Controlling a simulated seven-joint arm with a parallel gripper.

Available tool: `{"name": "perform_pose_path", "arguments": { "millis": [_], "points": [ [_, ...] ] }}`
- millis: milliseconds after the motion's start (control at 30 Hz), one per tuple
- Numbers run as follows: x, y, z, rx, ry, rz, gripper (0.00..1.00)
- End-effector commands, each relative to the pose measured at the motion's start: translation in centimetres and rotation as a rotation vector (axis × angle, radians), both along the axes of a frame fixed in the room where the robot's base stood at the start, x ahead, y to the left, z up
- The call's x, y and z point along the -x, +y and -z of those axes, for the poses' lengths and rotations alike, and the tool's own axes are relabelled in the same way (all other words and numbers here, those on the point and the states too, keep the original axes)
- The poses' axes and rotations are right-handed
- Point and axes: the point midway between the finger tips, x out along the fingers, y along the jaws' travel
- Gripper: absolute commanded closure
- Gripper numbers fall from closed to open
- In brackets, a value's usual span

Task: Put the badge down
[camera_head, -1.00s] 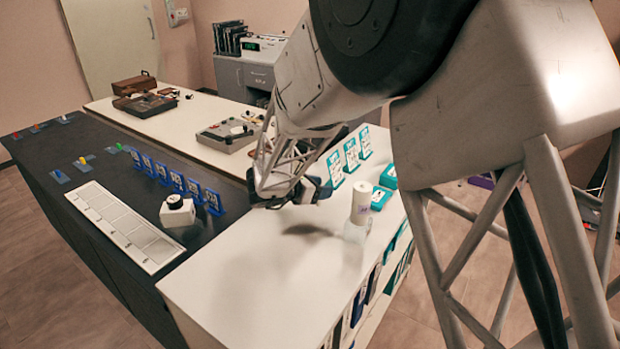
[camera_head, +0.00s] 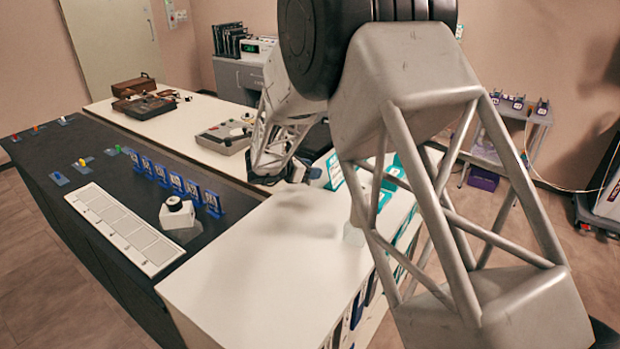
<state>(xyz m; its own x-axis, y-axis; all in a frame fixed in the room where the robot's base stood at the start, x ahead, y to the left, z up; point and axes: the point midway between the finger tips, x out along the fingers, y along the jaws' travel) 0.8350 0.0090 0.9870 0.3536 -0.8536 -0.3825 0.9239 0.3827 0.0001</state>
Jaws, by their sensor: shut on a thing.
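My gripper (camera_head: 284,175) is low over the far end of the white counter (camera_head: 262,272), near where it meets the dark counter. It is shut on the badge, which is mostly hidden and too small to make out. A small blue patch (camera_head: 314,173) shows at the right side of the gripper; I cannot tell if it is part of the badge. Several blue badges (camera_head: 177,183) stand upright in a row on the dark counter, left of the gripper. Teal badges (camera_head: 335,168) stand on the white counter to the right, partly behind my arm.
A white block with a black knob (camera_head: 178,213) and a long white slotted strip (camera_head: 124,232) are on the dark counter (camera_head: 50,160). A clear bottle (camera_head: 354,235) is mostly hidden by my arm. A grey device (camera_head: 225,136) is behind. The white counter's near part is clear.

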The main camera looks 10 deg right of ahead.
Motion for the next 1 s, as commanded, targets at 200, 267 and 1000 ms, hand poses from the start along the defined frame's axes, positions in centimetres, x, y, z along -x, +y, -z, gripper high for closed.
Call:
{"name": "perform_pose_path", "arguments": {
  "millis": [200,267,1000],
  "points": [
    [-0.9,0.0,0.2,0.0,0.001,0.0,0.75],
    [-1.0,0.0,0.2,0.0,0.001,0.0,0.75],
    [-0.9,0.0,3.6,-0.001,0.0,0.0,0.75]
  ]
}}
